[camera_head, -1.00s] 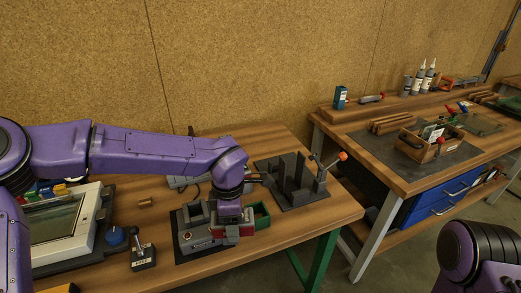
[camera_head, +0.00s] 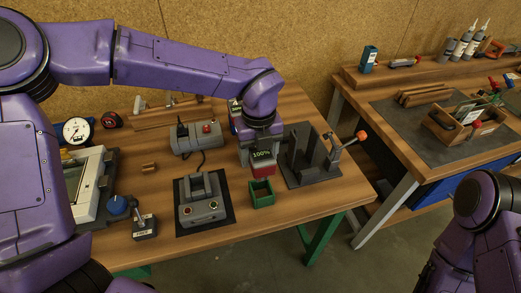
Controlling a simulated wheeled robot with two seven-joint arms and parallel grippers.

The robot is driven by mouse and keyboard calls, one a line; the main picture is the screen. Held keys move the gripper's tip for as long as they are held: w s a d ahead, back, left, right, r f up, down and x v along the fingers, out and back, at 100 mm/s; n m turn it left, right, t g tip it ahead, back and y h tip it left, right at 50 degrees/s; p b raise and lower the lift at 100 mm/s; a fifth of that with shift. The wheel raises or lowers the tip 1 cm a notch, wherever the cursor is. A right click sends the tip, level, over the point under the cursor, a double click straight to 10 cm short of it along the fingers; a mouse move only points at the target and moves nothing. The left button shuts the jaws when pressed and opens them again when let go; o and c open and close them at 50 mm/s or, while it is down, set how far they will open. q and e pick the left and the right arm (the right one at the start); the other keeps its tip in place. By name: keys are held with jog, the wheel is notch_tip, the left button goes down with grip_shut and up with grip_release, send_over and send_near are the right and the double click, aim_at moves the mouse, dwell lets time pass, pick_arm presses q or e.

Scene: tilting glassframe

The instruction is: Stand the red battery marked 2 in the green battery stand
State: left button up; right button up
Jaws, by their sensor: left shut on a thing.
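My left gripper (camera_head: 259,140) points down from the purple arm and is shut on a red battery (camera_head: 263,168). The green battery stand (camera_head: 261,194) is a small open box on the wooden bench, just below the battery in the picture. The battery's lower end is at or just behind the stand's far rim; I cannot tell whether they touch. The gripper's fingers are largely hidden. My right gripper is out of view; only part of my right arm shows at lower right.
A grey two-post fixture (camera_head: 202,204) on a black mat stands left of the green stand. A dark clamp fixture (camera_head: 313,160) with an orange-knobbed lever is close on the right. A grey box (camera_head: 196,138) with a cable lies behind. A lever switch (camera_head: 145,224) stands front left.

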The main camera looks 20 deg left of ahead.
pick_arm(q)
jog(key=shift+w+f+b, duration=0.4)
jog(key=shift+f, duration=0.25)
jog(key=shift+w+f+b, duration=0.35)
jog(key=shift+f+b, duration=0.05)
jog(key=shift+f, duration=0.2)
jog(key=f+b, duration=0.2)
jog(key=shift+s+f, duration=0.3)
jog(key=shift+s, duration=0.05)
jog(key=shift+f+b, duration=0.35)
jog(key=shift+b, duration=0.05)
jog(key=shift+w+f, duration=0.2)
jog(key=shift+f, duration=0.1)
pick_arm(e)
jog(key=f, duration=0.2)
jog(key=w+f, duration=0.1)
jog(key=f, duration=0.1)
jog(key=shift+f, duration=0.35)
pick_arm(q)
jog(key=shift+s+r, duration=0.1)
jog(key=shift+s, duration=0.05)
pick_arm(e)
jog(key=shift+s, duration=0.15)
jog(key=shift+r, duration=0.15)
pick_arm(q)
jog(key=shift+f+b, duration=2.05)
jog(key=shift+f, duration=0.75)
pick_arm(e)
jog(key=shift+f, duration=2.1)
